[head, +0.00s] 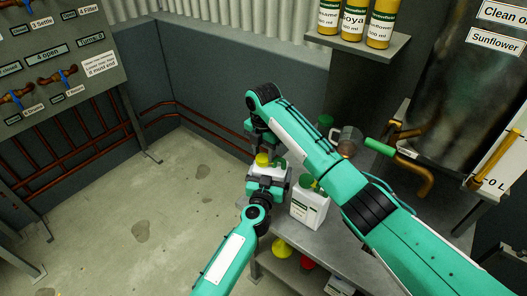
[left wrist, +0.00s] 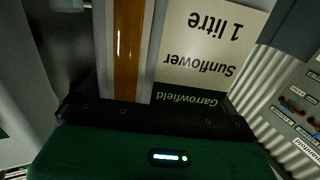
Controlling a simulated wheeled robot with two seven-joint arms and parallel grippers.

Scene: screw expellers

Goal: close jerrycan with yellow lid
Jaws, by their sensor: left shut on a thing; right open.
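A white jerrycan (head: 268,171) is at my left gripper (head: 266,184), which is shut on it, above the bench's left end. Its label, reading Sunflower 1 litre (left wrist: 198,66), and an amber strip (left wrist: 130,50) fill much of the left wrist view, upside down. A yellow lid (head: 262,160) shows at the top of this jerrycan; whether it is seated or loose I cannot tell. My right gripper (head: 257,146) is open, pointing down just above the yellow lid.
A second white jerrycan (head: 309,207) with a green top stands on the grey bench (head: 345,240), close to my right arm. A clear jug (head: 347,140) stands behind. Yellow (head: 281,248) and red (head: 307,262) items lie below. A bottle shelf (head: 385,45) and metal tank (head: 465,85) are at right.

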